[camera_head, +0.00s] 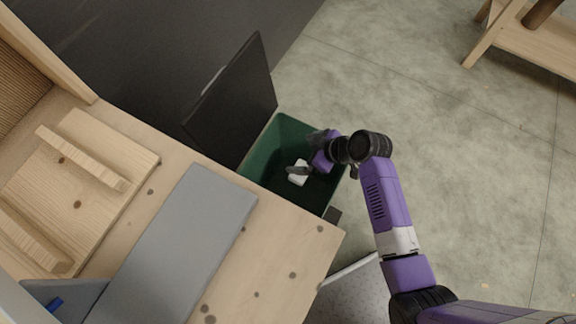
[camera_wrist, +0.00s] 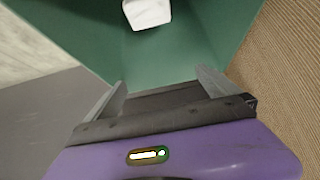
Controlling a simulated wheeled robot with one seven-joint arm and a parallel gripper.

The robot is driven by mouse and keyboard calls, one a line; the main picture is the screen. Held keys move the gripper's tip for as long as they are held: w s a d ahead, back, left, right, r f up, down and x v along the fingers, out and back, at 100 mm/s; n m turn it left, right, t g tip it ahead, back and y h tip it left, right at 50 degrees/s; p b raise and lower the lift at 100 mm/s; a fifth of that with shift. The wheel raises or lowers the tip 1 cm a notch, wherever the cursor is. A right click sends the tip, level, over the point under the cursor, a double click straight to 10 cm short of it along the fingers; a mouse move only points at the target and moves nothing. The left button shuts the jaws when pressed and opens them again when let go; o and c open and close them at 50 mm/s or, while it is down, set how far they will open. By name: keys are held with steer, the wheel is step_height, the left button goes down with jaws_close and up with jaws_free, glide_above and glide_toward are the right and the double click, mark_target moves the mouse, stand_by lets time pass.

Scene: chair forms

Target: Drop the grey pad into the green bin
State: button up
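The green bin (camera_head: 282,134) stands on the floor beyond the wooden bench's edge. Its green walls (camera_wrist: 85,30) fill the upper part of the wrist view. My gripper (camera_head: 294,172) is over the bin's opening, pointing into it. In the wrist view its two fingers (camera_wrist: 160,88) are apart with nothing held between them. A small white object (camera_wrist: 147,12) is in the bin, ahead of the fingers; it also shows in the head view (camera_head: 299,178). A long flat grey slab, which looks like the grey pad (camera_head: 180,240), lies on the bench, away from my gripper.
The wooden bench (camera_head: 285,250) carries wooden form pieces (camera_head: 85,165) at left. A dark upright panel (camera_head: 235,105) stands beside the bin. Another wooden stand (camera_head: 530,40) is at top right. Concrete floor (camera_head: 460,190) is open to the right.

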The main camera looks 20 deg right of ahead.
steer(key=p+v, duration=0.1)
steer(key=v, duration=0.6)
steer(key=shift+r, duration=0.35)
steer(key=shift+s+d, duration=0.15)
steer(key=shift+s, duration=0.05)
